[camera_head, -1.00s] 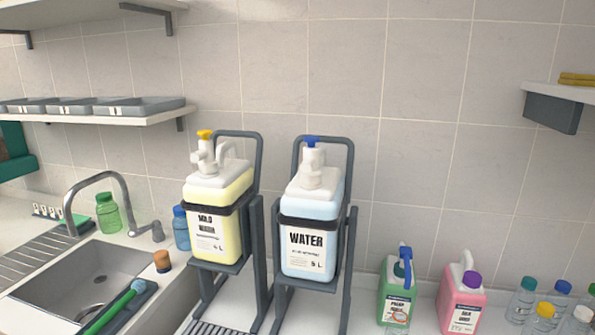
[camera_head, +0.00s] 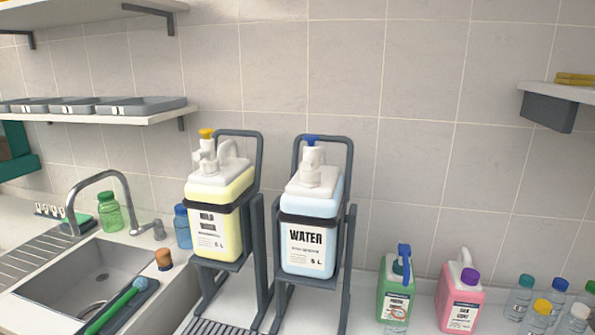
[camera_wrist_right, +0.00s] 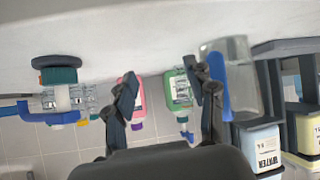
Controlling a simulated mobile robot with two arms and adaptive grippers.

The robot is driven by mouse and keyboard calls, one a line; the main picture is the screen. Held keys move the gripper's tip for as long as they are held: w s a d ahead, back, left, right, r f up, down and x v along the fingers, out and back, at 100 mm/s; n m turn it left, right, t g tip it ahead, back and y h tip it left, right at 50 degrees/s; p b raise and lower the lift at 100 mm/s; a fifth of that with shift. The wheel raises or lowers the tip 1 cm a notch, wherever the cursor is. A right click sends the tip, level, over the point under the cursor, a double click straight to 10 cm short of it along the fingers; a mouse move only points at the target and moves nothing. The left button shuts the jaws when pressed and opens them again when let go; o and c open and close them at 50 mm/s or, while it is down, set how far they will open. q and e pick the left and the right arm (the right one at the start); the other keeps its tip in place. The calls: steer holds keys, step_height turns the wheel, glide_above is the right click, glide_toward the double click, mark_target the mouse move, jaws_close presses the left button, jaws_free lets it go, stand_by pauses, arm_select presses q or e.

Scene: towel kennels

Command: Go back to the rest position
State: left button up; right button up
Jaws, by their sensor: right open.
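My right gripper (camera_wrist_right: 164,75) shows in the right wrist view, which is upside down. Its two dark fingers are spread apart, with nothing held between them. A clear container with a blue part (camera_wrist_right: 240,75) stands just beyond the right-hand finger; I cannot tell whether they touch. Neither gripper shows in the head view, and my left gripper is in no view.
In the head view, a yellow dispenser (camera_head: 220,228) and a blue WATER dispenser (camera_head: 306,245) stand in dark racks. Right are a green jug (camera_head: 396,290), pink jug (camera_head: 461,295) and several small bottles. A sink (camera_head: 55,275) is left, shelves (camera_head: 100,119) above it.

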steer(key=s+a+f+n+g+y, duration=0.1)
steer(key=s+a+f+n+g, duration=0.15)
steer(key=s+a+g, duration=0.7)
steer(key=s+d+f, duration=0.1)
steer(key=s+f, duration=0.1)
steer(key=f, duration=1.1)
steer(key=s+d+f, duration=0.1)
steer(key=s+f, duration=0.1)
steer(key=f, duration=1)
steer(key=s+d+f, duration=0.3)
steer(key=s+f, duration=1.3)
steer(key=shift+s+f, duration=0.2)
